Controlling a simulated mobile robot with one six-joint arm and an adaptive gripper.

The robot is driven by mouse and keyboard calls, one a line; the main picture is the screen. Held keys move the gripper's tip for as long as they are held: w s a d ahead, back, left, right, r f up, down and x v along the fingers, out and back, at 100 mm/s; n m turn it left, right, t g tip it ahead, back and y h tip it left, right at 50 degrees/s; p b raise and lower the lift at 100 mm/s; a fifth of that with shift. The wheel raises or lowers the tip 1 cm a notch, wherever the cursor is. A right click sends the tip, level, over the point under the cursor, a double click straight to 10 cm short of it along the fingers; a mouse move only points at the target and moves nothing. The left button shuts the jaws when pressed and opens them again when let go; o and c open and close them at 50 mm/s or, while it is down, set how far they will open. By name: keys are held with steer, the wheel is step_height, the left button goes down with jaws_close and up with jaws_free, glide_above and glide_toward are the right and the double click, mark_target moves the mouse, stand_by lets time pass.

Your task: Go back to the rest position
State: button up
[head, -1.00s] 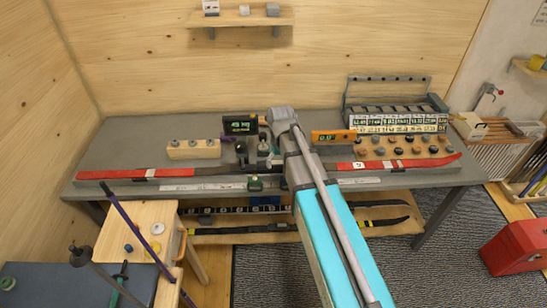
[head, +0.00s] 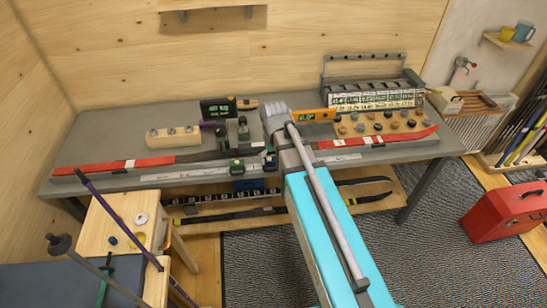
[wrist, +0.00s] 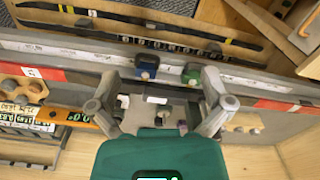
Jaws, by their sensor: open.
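My gripper (wrist: 160,78) shows in the wrist view with its two grey fingers spread apart and nothing between them. It is above the workbench (head: 105,135). Beyond the fingers are a small blue block (wrist: 147,66) and a small green one (wrist: 192,74), beside a long pale rail (wrist: 75,50); I cannot tell their distance from the fingertips.
Behind the arm stand a black display (head: 217,108), an orange display (head: 318,115) and a rack of small labelled boxes (head: 375,86). A wooden block with knobs (head: 172,137) is at left. A wooden stool (head: 115,222) is front left. A red toolbox (head: 500,213) stands on the floor at right.

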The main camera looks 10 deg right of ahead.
steer(key=s+d+f+m+b, duration=0.2)
steer(key=s+d, duration=0.3)
steer(key=s, duration=0.3)
steer(key=shift+s+f+m+b, duration=0.3)
steer(key=shift+s+f+b, duration=0.05)
steer(key=shift+f+b, duration=0.55)
